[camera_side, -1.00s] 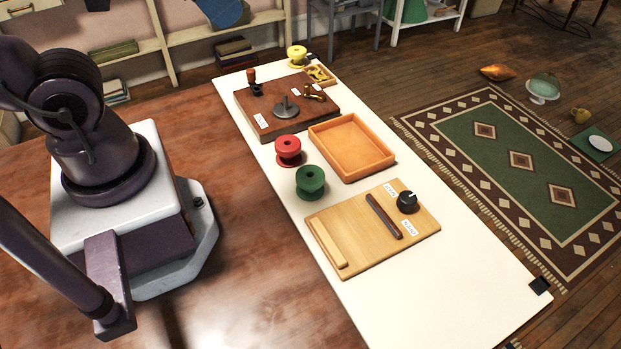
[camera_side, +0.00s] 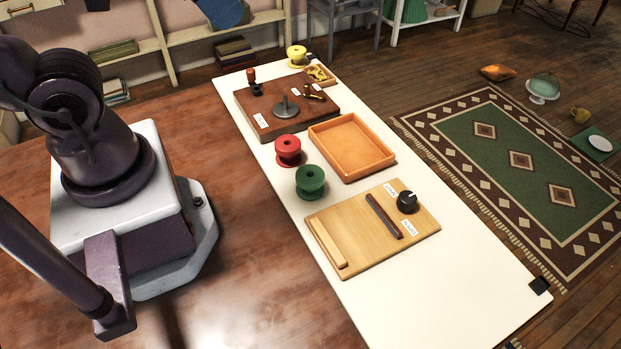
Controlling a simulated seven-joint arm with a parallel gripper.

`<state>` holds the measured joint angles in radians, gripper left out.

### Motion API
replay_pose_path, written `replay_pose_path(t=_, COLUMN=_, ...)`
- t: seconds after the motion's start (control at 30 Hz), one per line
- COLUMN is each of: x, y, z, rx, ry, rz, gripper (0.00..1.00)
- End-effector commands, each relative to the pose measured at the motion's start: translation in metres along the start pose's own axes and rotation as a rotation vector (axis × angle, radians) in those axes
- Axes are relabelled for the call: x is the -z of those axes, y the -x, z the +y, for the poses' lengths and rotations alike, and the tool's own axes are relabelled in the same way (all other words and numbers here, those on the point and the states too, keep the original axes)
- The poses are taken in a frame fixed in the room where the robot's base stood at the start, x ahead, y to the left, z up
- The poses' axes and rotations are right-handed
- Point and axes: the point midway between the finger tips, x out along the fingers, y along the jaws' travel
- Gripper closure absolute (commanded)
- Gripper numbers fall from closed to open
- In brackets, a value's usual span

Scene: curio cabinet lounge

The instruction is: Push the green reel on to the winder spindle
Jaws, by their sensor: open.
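The green reel (camera_side: 310,182) stands upright on the white table top, between the orange tray and the red reel on one side and the light wooden board on the other. The winder is a dark brown board (camera_side: 262,98) at the far end, with a grey disc and a short upright spindle (camera_side: 286,105). The spindle is bare. My gripper is not in view; only parts of my arm show at the left, well away from the reel.
A red reel (camera_side: 288,150) stands between the green reel and the winder. An orange tray (camera_side: 352,148) lies to its right. A light wooden board (camera_side: 345,248) with a dark bar (camera_side: 384,216) and black knob (camera_side: 407,202) is nearer. A yellow reel (camera_side: 297,56) stands at the far end.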

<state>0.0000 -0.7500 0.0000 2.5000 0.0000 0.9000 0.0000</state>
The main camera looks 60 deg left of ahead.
Motion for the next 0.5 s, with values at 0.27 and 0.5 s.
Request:
replay_pose_path(t=0.27, x=0.000, y=0.000, z=0.000, rx=0.000, ry=0.000, rz=0.000, gripper=0.16)
replay_pose_path(t=0.5, x=-0.003, y=-0.012, z=0.004, rx=-0.011, ry=-0.019, rz=-0.060, gripper=0.16)
